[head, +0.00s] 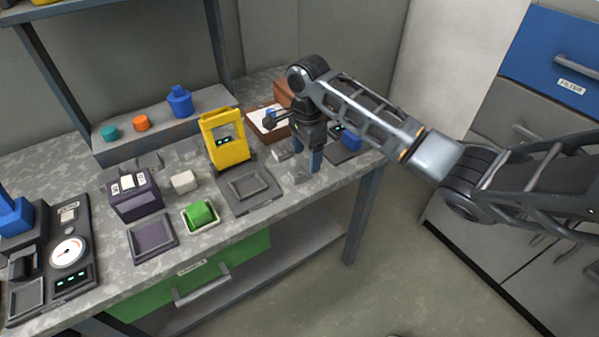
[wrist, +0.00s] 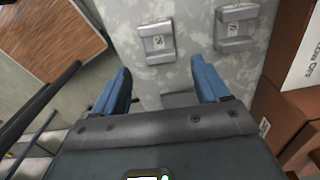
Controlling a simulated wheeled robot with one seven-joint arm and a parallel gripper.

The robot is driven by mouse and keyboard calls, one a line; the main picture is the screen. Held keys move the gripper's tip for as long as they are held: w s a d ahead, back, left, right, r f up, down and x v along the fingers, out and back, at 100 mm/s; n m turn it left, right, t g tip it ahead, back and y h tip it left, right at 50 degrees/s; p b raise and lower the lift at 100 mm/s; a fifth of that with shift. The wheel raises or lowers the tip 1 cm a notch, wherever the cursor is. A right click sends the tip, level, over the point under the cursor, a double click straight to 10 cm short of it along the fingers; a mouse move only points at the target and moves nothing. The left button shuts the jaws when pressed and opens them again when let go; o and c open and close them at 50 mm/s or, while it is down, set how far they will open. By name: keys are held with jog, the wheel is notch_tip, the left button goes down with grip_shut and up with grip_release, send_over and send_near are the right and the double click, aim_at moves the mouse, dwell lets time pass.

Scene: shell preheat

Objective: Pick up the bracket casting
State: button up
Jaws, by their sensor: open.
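A grey patch between the fingers is partly hidden.
A brown box (wrist: 284,118) stands close on the right in the wrist view. The yellow device (head: 225,138) and a grey tray (head: 247,187) stand left of my gripper in the head view. A blue item (head: 351,138) sits to its right. The bench's front edge is close.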

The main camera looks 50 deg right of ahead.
aim_at(305, 167)
jog(key=shift+w+f, duration=0.15)
jog(key=shift+f, duration=1.65)
jog(key=shift+a, duration=0.1)
jog(key=c, duration=1.2)
jog(key=shift+r, duration=0.15)
jog(key=shift+r, duration=0.6)
notch_tip(305, 167, up, 3)
jog(key=shift+f, duration=0.2)
jog(key=s+d+r+p, duration=0.2)
jog(key=s+d+r, duration=0.3)
jog(key=s, duration=0.5)
jog(key=shift+d+r, duration=0.4)
jog(key=shift+r, duration=0.6)
